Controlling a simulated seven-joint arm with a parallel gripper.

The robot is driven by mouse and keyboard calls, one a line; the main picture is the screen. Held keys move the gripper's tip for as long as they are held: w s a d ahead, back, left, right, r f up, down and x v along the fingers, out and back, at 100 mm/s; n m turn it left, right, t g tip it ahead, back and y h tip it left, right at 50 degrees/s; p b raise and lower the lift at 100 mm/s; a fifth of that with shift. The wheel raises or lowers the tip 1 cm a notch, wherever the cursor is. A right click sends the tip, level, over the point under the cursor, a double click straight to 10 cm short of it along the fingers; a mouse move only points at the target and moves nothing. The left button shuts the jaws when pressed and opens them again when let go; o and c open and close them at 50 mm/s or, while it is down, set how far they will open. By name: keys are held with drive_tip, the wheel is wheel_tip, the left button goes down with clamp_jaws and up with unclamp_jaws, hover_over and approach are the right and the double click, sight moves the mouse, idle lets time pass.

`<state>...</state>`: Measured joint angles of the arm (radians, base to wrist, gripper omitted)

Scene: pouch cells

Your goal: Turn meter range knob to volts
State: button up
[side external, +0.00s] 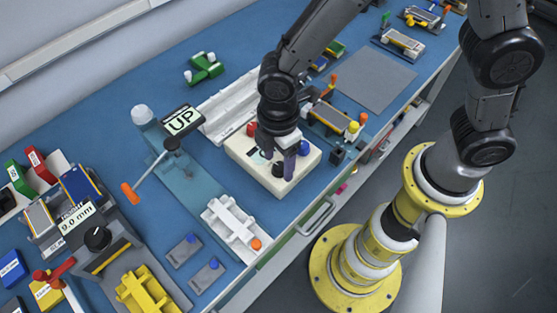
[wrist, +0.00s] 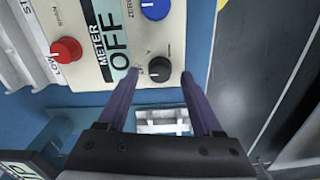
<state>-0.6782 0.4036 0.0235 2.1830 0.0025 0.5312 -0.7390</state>
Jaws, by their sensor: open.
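The meter (side external: 306,166) is a cream box on the blue bench under my gripper in the side view. In the wrist view the meter (wrist: 170,42) has a METER label, and its display (wrist: 119,35) reads OFF. Its black knob (wrist: 160,69) has a light pointer mark toward its left side. A red knob (wrist: 66,50) and a blue knob (wrist: 155,8) are also on the meter. My gripper (wrist: 159,76) is open and empty, pointing down, with its purple fingertips on either side of the black knob. I cannot tell whether they touch it.
A lever station with an UP sign (side external: 183,121) and orange-tipped handle stands left of the meter. A white fixture (side external: 232,222) is in front of it. A tray with coloured parts (side external: 332,117) sits close on the right. A grey mat (side external: 372,80) lies clear farther right.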

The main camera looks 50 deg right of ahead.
drive_tip(key=shift+f, duration=0.5)
clamp_jaws()
